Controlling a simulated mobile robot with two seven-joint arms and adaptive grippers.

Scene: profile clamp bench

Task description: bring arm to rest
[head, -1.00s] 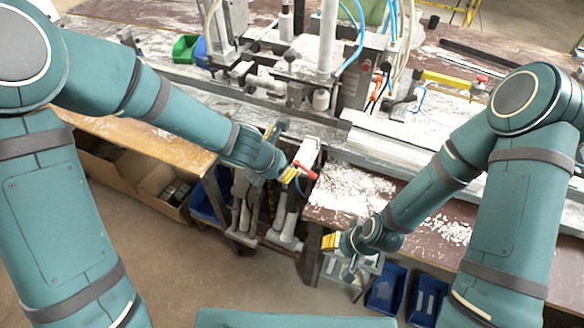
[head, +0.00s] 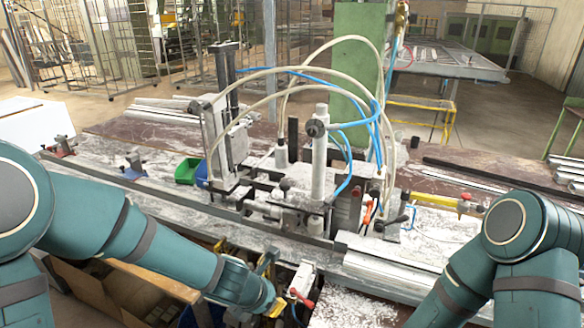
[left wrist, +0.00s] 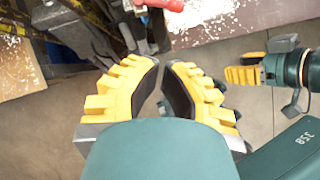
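My left gripper (head: 277,306) is at the lower middle of the head view, beside a small device with a red lever (head: 301,298). In the left wrist view its two yellow fingers (left wrist: 162,68) show a narrow gap between their dark pads, with nothing held. The red lever (left wrist: 165,5) shows just beyond the fingertips at the top edge, apart from them. My right gripper (left wrist: 243,75) shows at the right of the left wrist view, its yellow fingers side-on over the floor. Whether they are parted is not clear. In the head view it is below the frame.
The clamp bench machine (head: 318,170) with hoses stands behind my arms. Metal profiles (head: 390,270) lie along the bench to its right. A green bin (head: 187,171) stands left of it. White chips cover the bench top. Open floor shows below the fingers in the left wrist view.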

